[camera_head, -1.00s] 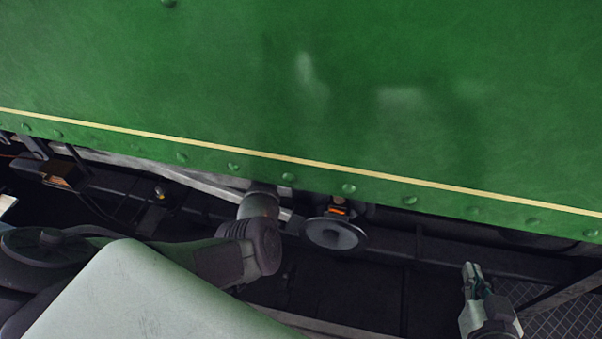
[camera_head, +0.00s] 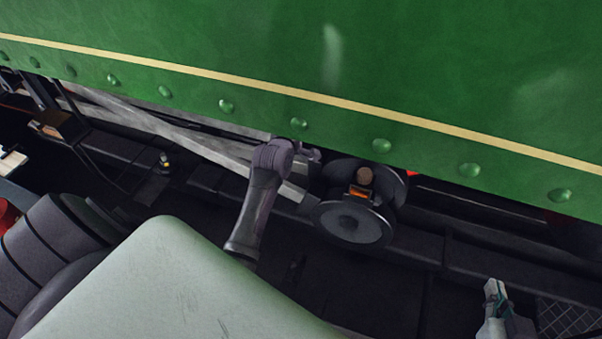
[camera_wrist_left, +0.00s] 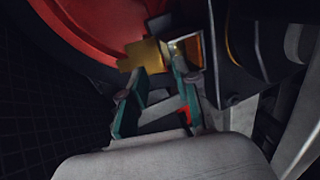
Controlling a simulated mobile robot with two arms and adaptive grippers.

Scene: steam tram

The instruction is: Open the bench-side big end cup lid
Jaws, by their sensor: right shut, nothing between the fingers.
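In the left wrist view a small brass box-like cup (camera_wrist_left: 188,50) has a lit orange-brown face, and a flat brass plate (camera_wrist_left: 143,55) sticks out on its left. I cannot tell for sure whether this plate is its lid. My left gripper (camera_wrist_left: 158,76) has its two teal fingers apart, with the tips just below the brass parts. Whether a tip touches them is not clear. I cannot make out the left gripper in the head view. My right gripper (camera_head: 495,292) is shut and empty at the lower right of the head view, away from the brass parts.
The green tank side (camera_head: 300,55) with its yellow line and rivets overhangs the dark space below. Pale metal rods (camera_head: 190,145) run under its edge. A red curved part (camera_wrist_left: 95,35) lies close to the left gripper. Black tread plate (camera_head: 570,318) shows at lower right.

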